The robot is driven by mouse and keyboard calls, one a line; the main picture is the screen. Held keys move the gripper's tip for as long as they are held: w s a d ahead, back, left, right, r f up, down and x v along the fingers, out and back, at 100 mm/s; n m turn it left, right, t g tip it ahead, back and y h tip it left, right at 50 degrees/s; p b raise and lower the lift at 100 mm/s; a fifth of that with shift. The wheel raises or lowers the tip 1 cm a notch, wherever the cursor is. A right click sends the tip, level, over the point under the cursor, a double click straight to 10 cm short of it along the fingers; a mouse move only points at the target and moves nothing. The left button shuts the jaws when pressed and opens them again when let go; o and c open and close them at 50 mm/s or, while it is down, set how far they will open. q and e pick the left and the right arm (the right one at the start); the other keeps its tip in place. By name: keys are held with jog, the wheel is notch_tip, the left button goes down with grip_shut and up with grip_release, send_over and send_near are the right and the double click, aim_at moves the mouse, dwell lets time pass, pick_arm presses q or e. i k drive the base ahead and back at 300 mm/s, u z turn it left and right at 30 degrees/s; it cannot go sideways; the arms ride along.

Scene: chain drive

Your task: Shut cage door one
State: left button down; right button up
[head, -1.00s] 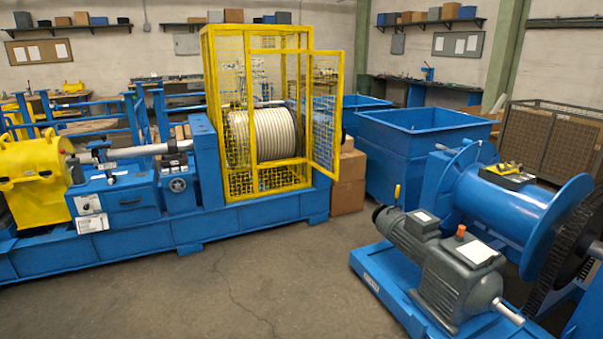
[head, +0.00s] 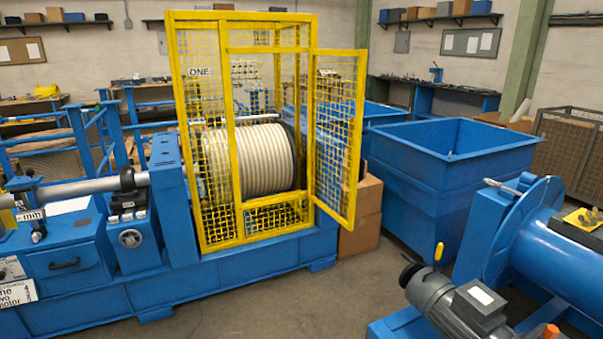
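The yellow mesh cage (head: 238,118) stands on the blue machine bed, with a sign reading ONE at its upper left. Its door (head: 337,135), a yellow mesh panel, is swung open at the right end of the cage and juts outward. The front opening beside the door shows a ribbed pale drum (head: 248,160) inside. Neither of my grippers is in view.
The blue machine bed (head: 215,278) runs along the front of the cage. A grey motor (head: 455,305) and blue drum are at the lower right. Floor (head: 320,300) between is clear.

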aim_at(354, 176)
jog(key=i, duration=2.9)
jog(key=z, duration=2.4)
jog(key=i, duration=0.55)
jog(key=u, duration=0.3)
